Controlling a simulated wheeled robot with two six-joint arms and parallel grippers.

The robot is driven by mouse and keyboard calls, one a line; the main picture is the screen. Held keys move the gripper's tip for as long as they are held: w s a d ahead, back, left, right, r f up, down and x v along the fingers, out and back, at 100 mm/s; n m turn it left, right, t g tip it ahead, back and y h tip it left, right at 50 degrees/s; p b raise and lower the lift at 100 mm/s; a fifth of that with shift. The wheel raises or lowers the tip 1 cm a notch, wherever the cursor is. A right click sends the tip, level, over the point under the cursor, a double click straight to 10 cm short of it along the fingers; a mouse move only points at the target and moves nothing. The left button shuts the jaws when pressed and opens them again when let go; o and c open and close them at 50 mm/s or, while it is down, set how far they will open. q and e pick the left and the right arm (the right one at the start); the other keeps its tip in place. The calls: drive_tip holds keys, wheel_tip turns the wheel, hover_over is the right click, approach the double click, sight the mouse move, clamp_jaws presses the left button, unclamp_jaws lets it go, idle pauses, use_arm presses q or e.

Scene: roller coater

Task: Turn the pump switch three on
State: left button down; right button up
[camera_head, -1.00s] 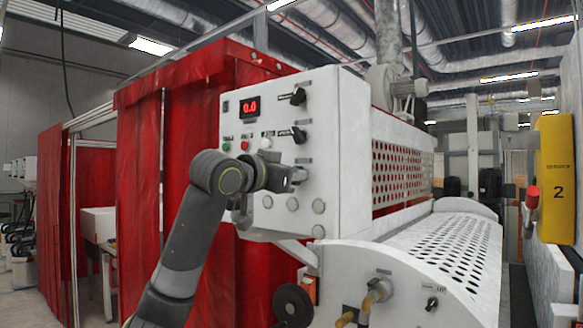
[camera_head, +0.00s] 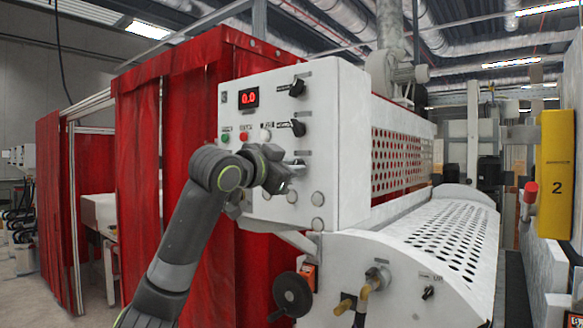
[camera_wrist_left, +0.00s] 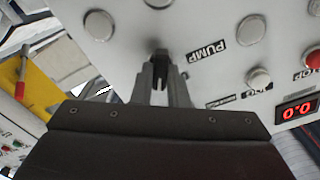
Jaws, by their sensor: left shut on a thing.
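The white control panel (camera_head: 345,150) carries a column of black rotary switches. The top switch (camera_head: 297,87) and the middle switch (camera_head: 297,127) are uncovered. The third one down, pump switch three, is largely hidden by my left gripper (camera_head: 285,186), which is against the panel just below the middle switch. In the left wrist view, my left gripper's fingers (camera_wrist_left: 163,82) are closed around the dark knob of pump switch three (camera_wrist_left: 158,54). A "PUMP" label (camera_wrist_left: 207,50) is beside it. The knob's exact angle is hard to tell. My right gripper is not in view.
The red display (camera_head: 248,97) reads 0.0, with green, red and white buttons below it. Round blank caps (camera_head: 317,198) sit low on the panel. Red curtains (camera_head: 190,130) hang at left. A perforated white cover (camera_head: 445,235) and a black handwheel (camera_head: 292,294) are below right.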

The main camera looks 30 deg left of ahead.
use_arm(q)
drive_tip(key=c, duration=1.4)
unclamp_jaws()
drive_tip(key=shift+c, duration=0.2)
drive_tip(key=shift+s, duration=0.1)
drive_tip(key=s+a+b, duration=0.1)
drive_tip(key=s+b, duration=0.7)
drive_tip(key=s, duration=0.9)
drive_tip(key=shift+s+a, duration=0.15)
drive_tip(key=shift+a, duration=0.05)
